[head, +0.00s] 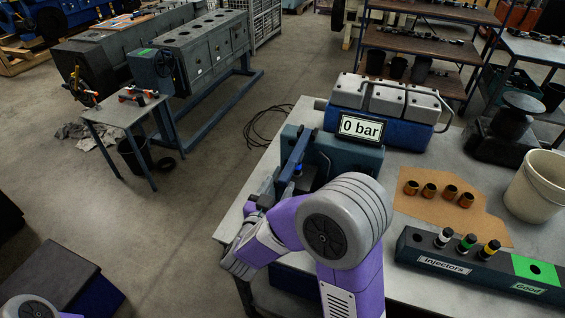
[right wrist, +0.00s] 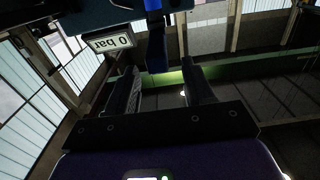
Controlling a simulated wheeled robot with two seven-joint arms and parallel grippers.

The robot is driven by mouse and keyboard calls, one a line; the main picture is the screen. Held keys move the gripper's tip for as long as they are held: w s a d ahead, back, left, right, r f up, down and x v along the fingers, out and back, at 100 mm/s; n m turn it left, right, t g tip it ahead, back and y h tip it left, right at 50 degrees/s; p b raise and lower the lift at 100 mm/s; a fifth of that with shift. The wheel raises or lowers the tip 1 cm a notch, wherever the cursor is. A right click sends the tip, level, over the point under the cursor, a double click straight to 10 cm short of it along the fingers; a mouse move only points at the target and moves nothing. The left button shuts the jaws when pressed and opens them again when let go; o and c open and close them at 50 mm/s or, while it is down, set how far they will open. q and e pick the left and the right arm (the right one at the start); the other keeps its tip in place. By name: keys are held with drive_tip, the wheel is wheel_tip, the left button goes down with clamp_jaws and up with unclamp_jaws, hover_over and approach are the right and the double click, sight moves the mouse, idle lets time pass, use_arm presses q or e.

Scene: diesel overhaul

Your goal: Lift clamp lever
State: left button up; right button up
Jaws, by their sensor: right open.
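The test bench unit (head: 345,158) is a dark teal box with a sign reading 0 bar, at the left end of the grey table. A dark blue bar, which looks like the clamp lever (head: 296,155), stands at its left side, near a small bright blue part. My right gripper (head: 268,188) is beside the bar, partly hidden by my arm. In the right wrist view its two dark fingers (right wrist: 161,75) are apart, with a blue bar (right wrist: 156,45) just beyond and between their tips. I cannot tell whether they touch it. My left gripper is out of view.
An injector rack (head: 460,262) with several injectors and a green Good end stands at the right. A white bucket (head: 540,185) and a blue-based engine cover (head: 385,105) are farther back. Open floor lies left of the table.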

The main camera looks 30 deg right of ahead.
sight(292, 163)
drive_tip(key=x, duration=0.7)
drive_tip(key=shift+d, duration=0.15)
drive_tip(key=shift+c, duration=0.3)
clamp_jaws()
